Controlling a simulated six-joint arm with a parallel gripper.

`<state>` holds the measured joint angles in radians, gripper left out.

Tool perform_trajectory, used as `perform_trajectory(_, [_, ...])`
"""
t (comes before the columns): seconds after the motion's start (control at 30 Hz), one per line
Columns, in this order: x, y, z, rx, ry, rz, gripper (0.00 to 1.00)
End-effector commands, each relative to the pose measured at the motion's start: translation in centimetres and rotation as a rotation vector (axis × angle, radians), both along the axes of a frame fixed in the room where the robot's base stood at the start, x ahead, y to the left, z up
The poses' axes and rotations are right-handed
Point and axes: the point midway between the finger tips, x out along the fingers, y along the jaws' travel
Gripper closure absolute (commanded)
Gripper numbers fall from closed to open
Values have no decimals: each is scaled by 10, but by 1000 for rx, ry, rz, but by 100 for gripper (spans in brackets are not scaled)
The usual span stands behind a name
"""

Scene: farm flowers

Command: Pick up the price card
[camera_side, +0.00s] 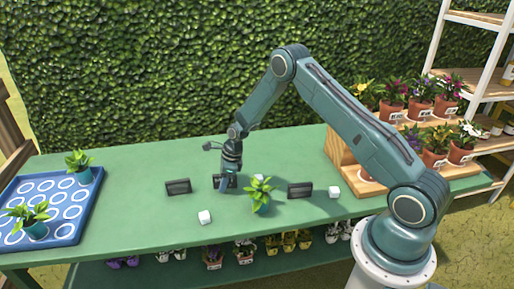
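Two small dark upright cards, which look like price cards, stand clear on the green table: a left card (178,187) and a right card (300,190). A third dark card-like piece (225,182) is right at my gripper (228,177) and partly hidden by it. My gripper points down, low over the middle of the table between the two clear cards. Its fingers are too small and dark to show whether they are open or shut on that piece.
A leafy plant in a teal pot (261,197) stands right of my gripper. A blue tray (72,232) with potted plants is left. A wooden flower stand (343,158) is right.

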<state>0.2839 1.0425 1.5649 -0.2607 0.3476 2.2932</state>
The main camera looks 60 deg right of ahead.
Motion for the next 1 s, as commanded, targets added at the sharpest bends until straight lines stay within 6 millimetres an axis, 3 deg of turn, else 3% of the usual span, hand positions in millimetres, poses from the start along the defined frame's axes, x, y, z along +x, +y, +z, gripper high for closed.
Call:
perform_trajectory(0.33, [0,0,0,0,0,0,60])
perform_trajectory(0.53, [0,0,0,0,0,0,97])
perform_trajectory(0.57, [0,0,0,0,0,0,100])
perform_trajectory(1.0, [0,0,4,0,0,0,100])
